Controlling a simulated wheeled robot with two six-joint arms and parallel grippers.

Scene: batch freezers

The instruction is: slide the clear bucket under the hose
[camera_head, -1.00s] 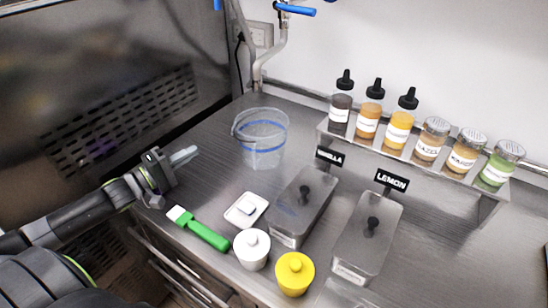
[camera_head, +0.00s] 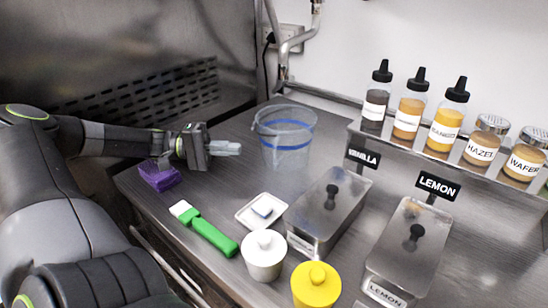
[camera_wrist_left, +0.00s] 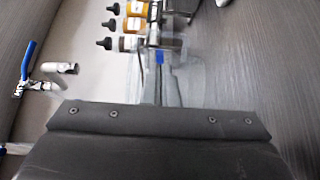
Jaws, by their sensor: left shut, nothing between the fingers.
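The clear bucket (camera_head: 285,150) with a blue band stands upright on the steel counter, near the back wall. It also shows, blurred, in the left wrist view (camera_wrist_left: 193,78). My left gripper (camera_head: 226,148) is shut and empty, just left of the bucket, its fingertips pointing at the bucket's side. A small gap seems to remain between them. A grey pipe (camera_head: 300,40), perhaps the hose, comes down behind the bucket. In the left wrist view a tap with a blue handle (camera_wrist_left: 28,60) shows at the left. My right gripper is not in view.
A purple block (camera_head: 160,177) lies under my left wrist. A green-handled brush (camera_head: 210,235), a white tray (camera_head: 245,217), a white pot (camera_head: 263,260) and a yellow pot (camera_head: 316,290) stand in front. Lidded tubs (camera_head: 325,215) and a bottle shelf (camera_head: 400,140) are at the right.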

